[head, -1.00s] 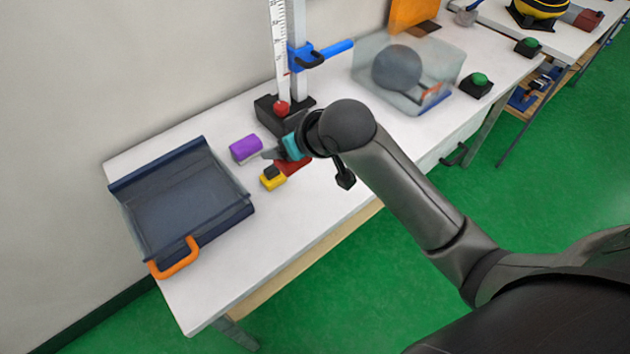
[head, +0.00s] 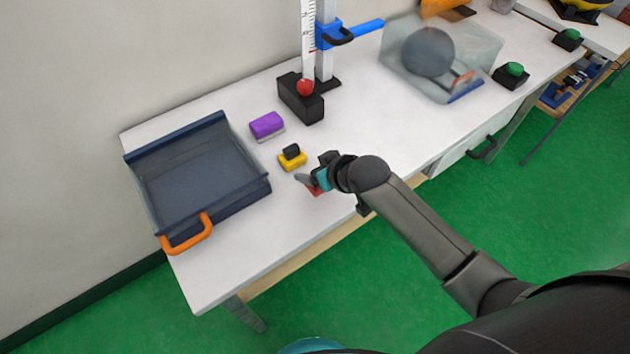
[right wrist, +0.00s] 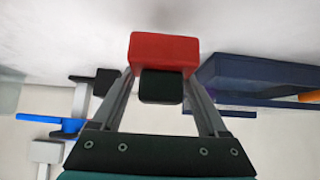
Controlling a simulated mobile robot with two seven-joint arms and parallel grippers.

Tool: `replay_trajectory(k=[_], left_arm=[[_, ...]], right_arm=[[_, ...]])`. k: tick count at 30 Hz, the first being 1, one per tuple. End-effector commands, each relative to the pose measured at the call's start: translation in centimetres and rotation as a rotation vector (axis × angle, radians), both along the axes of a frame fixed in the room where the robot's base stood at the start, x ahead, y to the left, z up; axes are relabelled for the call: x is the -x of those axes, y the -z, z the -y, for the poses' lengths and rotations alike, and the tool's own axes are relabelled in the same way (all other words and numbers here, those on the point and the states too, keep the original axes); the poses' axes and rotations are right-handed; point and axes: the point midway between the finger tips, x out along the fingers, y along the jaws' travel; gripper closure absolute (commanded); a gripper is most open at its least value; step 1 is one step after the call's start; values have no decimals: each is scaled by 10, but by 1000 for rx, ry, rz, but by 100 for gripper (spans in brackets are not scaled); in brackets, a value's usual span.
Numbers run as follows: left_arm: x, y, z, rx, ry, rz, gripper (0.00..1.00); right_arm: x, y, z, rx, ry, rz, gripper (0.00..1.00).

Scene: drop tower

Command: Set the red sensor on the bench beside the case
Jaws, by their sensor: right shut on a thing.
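The red sensor (right wrist: 163,50) is a red block with a black knob, held between the two fingers of my right gripper (right wrist: 163,85). In the head view my right gripper (head: 308,182) is low over the bench near its front edge, and the red sensor (head: 315,191) shows partly behind the fingers. I cannot tell whether the sensor touches the bench (head: 255,218). The open dark blue case (head: 200,180) with an orange handle (head: 186,233) lies on the bench to the left of the gripper. My left gripper is not in view.
A yellow block with a black knob (head: 292,160) and a purple block (head: 267,126) stand between the case and the gripper. The drop tower's black base (head: 300,98) is behind. A clear bin with a grey ball (head: 428,52) is farther right.

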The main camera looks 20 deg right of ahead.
Motion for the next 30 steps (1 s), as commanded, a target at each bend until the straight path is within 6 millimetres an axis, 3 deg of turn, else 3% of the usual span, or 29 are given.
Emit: replay_trajectory(k=[6,9,21,22,28,30], left_arm=[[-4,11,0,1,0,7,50],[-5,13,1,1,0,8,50],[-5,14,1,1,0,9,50],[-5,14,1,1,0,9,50],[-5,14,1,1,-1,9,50],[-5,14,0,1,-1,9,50]], right_arm=[[0,34,0,0,1,-2,86],[0,41,0,0,0,0,86],[0,45,0,0,0,1,86],[0,45,0,0,0,0,22],[0,45,0,0,0,0,0],[0,45,0,0,0,0,0]])
